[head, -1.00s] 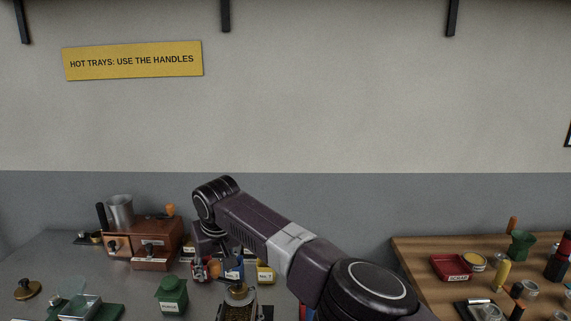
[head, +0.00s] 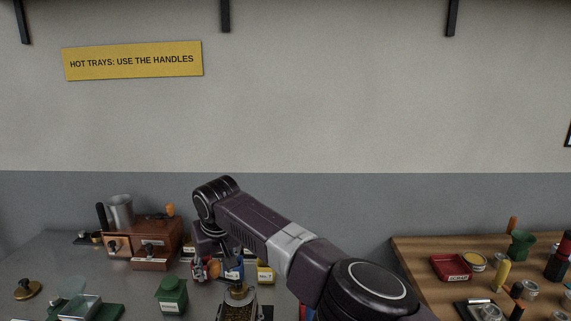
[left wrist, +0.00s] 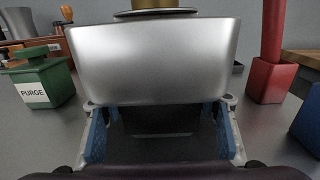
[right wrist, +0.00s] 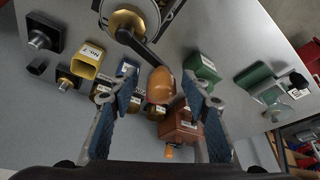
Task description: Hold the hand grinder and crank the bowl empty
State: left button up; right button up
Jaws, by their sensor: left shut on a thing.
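The hand grinder (head: 238,305) stands at the bottom middle of the head view, with dark brown contents showing in its bowl below a brass centre. In the left wrist view its silver body (left wrist: 155,62) fills the middle. My left gripper (left wrist: 160,115) is shut on it, with a blue-padded finger on each side. In the right wrist view the dark crank arm (right wrist: 142,45) runs from the brass hub to a rounded orange-brown knob (right wrist: 160,86). My right gripper (right wrist: 160,80) is open, its fingers on either side of the knob with gaps visible. The bowl's level is hard to judge.
A green PURGE container (head: 172,296) stands left of the grinder. A brown wooden roaster box (head: 152,245) is behind it, and a yellow No. 7 container (head: 265,272) is close behind the grinder. A wooden table (head: 415,270) with a red SCRAP tray (head: 450,267) is at right.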

dwell(0.5)
jog(key=v, duration=1)
jog(key=shift+x, duration=5.05)
jog(key=shift+a, duration=0.1)
jog(key=c, duration=1)
jog(key=o, duration=1)
jog(key=shift+r, duration=0.1)
